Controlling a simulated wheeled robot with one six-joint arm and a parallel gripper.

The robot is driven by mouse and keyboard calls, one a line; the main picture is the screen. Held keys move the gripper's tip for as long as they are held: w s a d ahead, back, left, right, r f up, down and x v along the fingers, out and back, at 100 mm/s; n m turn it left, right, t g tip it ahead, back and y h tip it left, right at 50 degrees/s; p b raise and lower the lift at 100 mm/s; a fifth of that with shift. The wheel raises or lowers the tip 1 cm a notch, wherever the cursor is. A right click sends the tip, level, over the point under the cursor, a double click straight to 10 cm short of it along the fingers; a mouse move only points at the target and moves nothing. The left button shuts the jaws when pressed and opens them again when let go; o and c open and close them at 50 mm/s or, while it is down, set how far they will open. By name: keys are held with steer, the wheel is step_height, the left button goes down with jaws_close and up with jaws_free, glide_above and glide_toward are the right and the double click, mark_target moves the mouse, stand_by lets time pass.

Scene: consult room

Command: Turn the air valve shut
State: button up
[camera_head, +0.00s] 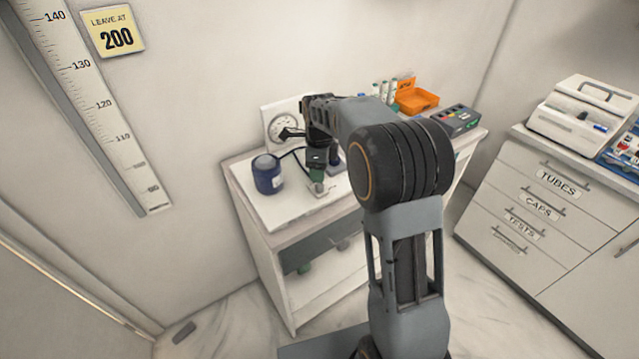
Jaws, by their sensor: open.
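My gripper (317,157) points down over the small white cabinet, partly hidden by my own wrist. Its dark jaws are small here. A small green piece (316,174) shows right below the jaws, above a pale metal fitting (319,189) on the cabinet top; the air valve seems to be here, but its handle is not clear. I cannot tell whether the jaws touch the green piece or are around it. A white-faced round gauge (284,130) stands behind, partly covered by a dark part. A yellow sign (116,37) on the wall reads "LEAVE AT 200".
A dark blue rolled item (267,174) stands left of the gripper, with a dark tube nearby. An orange tray (416,99) and a dark box (454,119) stand at the back right. A drawer cabinet (532,190) stands further right. The cabinet top's front left is clear.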

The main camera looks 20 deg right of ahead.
mark_target(319, 185)
steer(key=shift+f, duration=2.95)
steer(key=c, duration=0.9)
